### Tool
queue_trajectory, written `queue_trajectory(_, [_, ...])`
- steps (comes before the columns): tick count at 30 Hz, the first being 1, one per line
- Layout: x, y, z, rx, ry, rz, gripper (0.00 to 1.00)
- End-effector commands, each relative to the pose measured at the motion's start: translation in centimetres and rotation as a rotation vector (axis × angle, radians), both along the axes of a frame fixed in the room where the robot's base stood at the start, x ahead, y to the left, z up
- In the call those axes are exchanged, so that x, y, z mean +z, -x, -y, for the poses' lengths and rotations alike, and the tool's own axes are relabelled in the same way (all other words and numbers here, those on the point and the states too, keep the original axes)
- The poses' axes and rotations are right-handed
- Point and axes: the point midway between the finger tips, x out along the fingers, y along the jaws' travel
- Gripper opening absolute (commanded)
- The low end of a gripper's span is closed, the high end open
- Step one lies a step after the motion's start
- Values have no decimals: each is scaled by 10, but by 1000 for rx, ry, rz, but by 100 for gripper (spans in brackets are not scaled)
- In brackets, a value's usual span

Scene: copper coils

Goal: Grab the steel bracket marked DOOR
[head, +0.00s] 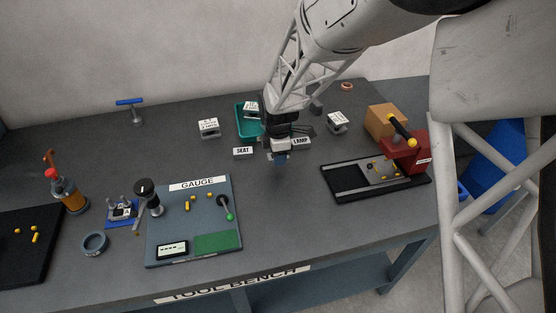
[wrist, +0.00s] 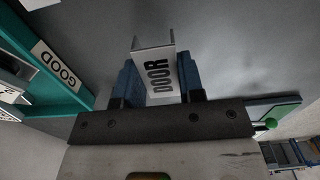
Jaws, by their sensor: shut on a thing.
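The steel bracket marked DOOR (wrist: 153,65) is a pale U-shaped channel with black lettering in the wrist view. It sits between the two blue fingers of my gripper (wrist: 158,82), which is shut on it. In the head view my gripper (head: 280,158) points down over the middle of the bench, just in front of the SEAT and LAMP labels. The bracket is not clearly visible there, hidden by the gripper. I cannot tell whether it touches the bench.
A teal tray (wrist: 62,98) marked GOOD lies to the left in the wrist view; in the head view the tray (head: 241,131) is behind my gripper. Other brackets (head: 209,127) (head: 337,122) stand nearby. The GAUGE board (head: 165,225) is front left, a red press (head: 405,155) right.

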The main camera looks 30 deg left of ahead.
Motion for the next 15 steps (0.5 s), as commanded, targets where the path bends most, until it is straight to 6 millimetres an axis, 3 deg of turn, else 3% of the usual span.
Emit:
queue_trajectory(1, [8,0,0,0,-1,1,12])
queue_trajectory(15, [13,51,52,0,-1,1,12])
